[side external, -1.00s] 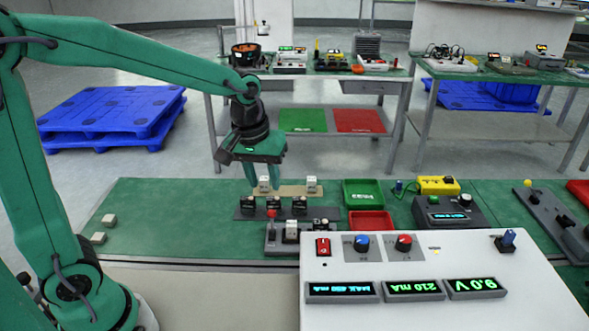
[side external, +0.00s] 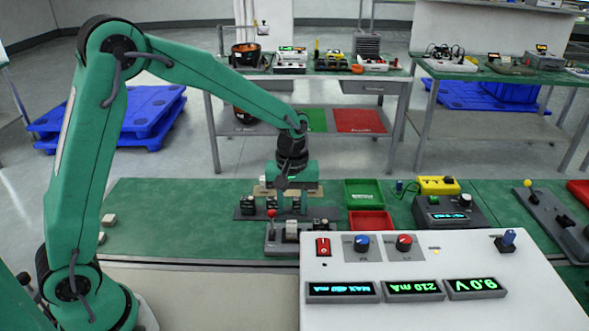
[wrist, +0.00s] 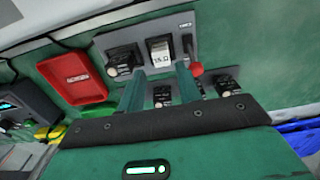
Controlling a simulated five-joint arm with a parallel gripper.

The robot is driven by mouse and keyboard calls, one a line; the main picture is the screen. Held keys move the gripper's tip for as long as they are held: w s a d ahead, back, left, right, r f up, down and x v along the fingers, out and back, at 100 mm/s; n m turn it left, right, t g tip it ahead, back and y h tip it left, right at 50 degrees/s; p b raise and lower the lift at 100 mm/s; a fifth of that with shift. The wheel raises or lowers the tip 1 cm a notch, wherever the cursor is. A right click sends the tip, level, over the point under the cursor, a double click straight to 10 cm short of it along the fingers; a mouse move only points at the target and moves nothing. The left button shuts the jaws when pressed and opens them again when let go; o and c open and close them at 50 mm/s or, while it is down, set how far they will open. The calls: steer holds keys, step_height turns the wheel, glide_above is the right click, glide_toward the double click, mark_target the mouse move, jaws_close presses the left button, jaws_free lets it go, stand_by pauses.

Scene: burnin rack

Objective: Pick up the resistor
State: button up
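A white block with an ohm marking, seemingly the resistor (wrist: 160,52), sits in a grey socket board (wrist: 180,28) beyond my fingertips in the wrist view. In the side view the white block (side external: 291,229) stands in the front board, just below my gripper (side external: 291,211). In the wrist view my gripper (wrist: 161,70) points down with two green fingers apart, and nothing shows between them. Whether the fingertips touch the block cannot be told. My gripper partly hides the tan strip (side external: 263,191) behind it.
A red lever (side external: 271,213) stands close on the left of the block. Black sockets (side external: 248,204) fill the board behind. Red (side external: 370,221) and green (side external: 364,190) trays are to the right. A white meter console (side external: 450,262) stands in front. Loose pale blocks (side external: 108,219) lie left on open mat.

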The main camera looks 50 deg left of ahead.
mark_target(292, 223)
steer(key=shift+a+f, duration=0.15)
steer(key=shift+f, duration=3.4)
steer(key=c, duration=0.7)
steer(key=shift+c, duration=0.2)
steer(key=shift+r, duration=5.05)
